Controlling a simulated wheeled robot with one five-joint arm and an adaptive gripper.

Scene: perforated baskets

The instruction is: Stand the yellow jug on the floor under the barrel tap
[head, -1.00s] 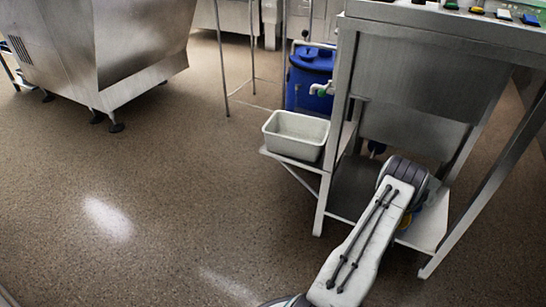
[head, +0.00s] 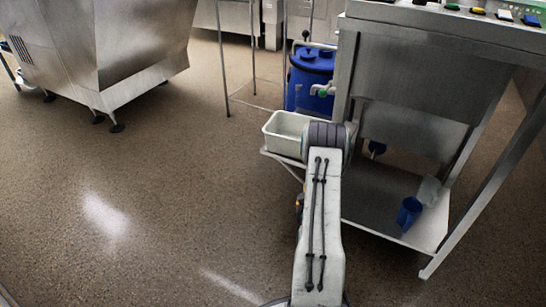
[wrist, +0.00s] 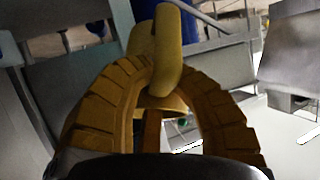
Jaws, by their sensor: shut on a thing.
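In the wrist view my gripper (wrist: 158,88) has its ribbed orange-brown fingers closed around part of the yellow jug (wrist: 168,45). The jug's upright handle-like part shows between and above the fingertips; the rest of its shape is mostly hidden. In the head view my arm hides the gripper and nearly all of the jug. The blue barrel (head: 307,72) stands behind the steel table's left leg, beyond my arm. Its tap (head: 322,90), whitish with green, points left over the side near the white tub. The floor directly under the tap is hidden.
A white tub (head: 272,140) sits on a low bracket beside the steel table (head: 346,130), close to my arm. On the table's lower shelf (head: 375,200) stand a blue jug (head: 409,213) and a pale jug (head: 430,190). Open floor (head: 180,200) lies to the left.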

